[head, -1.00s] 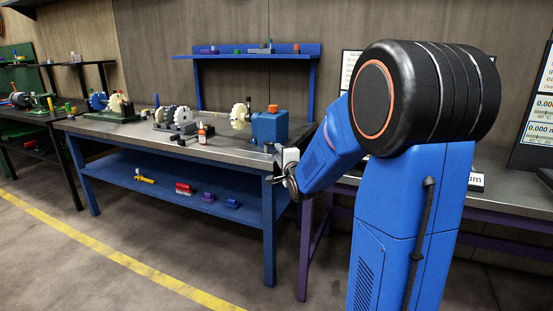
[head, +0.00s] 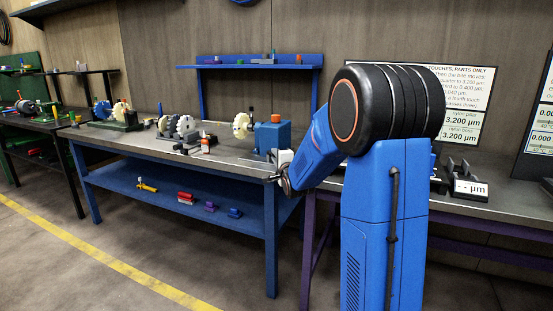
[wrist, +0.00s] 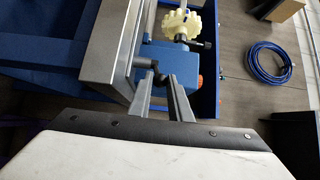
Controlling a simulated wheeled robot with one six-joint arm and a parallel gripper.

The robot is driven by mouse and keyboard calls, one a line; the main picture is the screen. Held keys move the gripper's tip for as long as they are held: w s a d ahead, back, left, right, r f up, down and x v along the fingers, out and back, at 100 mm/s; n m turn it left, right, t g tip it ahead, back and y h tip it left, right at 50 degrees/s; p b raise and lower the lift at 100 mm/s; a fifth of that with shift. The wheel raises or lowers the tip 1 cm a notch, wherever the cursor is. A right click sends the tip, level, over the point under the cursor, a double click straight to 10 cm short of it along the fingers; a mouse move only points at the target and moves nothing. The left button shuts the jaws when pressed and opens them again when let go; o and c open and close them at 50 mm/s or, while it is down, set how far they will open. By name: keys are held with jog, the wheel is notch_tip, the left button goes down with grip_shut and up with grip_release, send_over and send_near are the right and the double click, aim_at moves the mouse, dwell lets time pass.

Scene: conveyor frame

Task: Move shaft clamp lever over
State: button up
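A blue block (head: 272,137) with an orange cap (head: 276,118) stands at the right end of the blue bench, beside a cream gear (head: 241,125) on a shaft. In the wrist view, the blue block (wrist: 180,64) and the cream gear (wrist: 181,24) lie beyond my fingers. A small dark bent part (wrist: 153,66) by the block, possibly the clamp lever, shows close to the fingertips; I cannot tell if they touch. My gripper (wrist: 159,80) has its two fingers apart, with nothing clearly held. In the head view my gripper (head: 273,178) is at the bench's front right corner.
The blue bench (head: 225,166) also carries more gears (head: 184,125) and a small orange-and-white bottle (head: 205,144). A lower shelf (head: 160,197) holds several small parts. A second bench with a display (head: 470,189) stands at right. The floor in front is clear.

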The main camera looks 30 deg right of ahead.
jog(key=shift+d, duration=0.1)
jog(key=shift+d, duration=0.9)
jog(key=shift+w+d, duration=0.3)
jog(key=shift+d, duration=0.35)
jog(key=o, duration=0.9)
